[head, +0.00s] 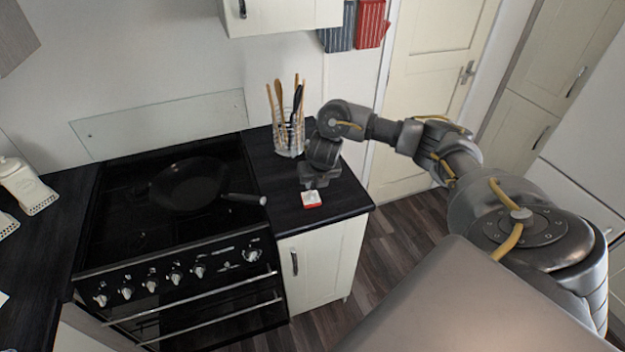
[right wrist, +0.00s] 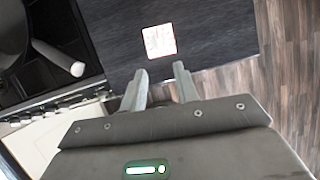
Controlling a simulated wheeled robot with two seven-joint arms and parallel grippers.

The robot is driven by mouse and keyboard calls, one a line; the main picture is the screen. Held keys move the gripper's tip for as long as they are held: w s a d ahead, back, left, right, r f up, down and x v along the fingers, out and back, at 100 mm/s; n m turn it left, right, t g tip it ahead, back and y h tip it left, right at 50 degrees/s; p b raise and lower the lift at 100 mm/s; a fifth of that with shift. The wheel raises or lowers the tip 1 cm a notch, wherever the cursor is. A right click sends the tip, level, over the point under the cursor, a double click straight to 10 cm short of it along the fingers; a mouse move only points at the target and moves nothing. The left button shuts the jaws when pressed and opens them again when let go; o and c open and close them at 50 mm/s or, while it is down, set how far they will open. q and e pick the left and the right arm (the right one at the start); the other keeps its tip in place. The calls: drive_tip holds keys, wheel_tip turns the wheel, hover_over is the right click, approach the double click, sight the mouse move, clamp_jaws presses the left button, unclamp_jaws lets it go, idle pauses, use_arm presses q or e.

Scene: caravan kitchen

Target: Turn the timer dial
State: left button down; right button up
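The timer (head: 311,199) is a small white square thing with a red edge, lying on the dark worktop (head: 345,196) near its front edge. In the right wrist view the timer (right wrist: 159,41) shows its white face with a thin red border; the dial markings are too small to read. My right gripper (head: 317,183) is above the worktop just behind the timer in the head view. In the right wrist view its two fingers (right wrist: 160,70) are apart with nothing between them, and the timer lies beyond the tips. My left gripper is not in view.
A black pan (head: 188,184) sits on the hob to the left, its handle (head: 245,198) pointing toward the worktop. A clear utensil holder (head: 288,138) stands behind my right gripper. Oven knobs (head: 176,277) line the cooker front. Open floor (head: 400,235) lies to the right.

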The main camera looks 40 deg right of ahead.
sight(312, 196)
drive_tip(key=x, duration=1)
drive_tip(key=shift+w+f, duration=0.15)
drive_tip(key=shift+f, duration=0.15)
drive_tip(key=shift+c, duration=0.3)
clamp_jaws()
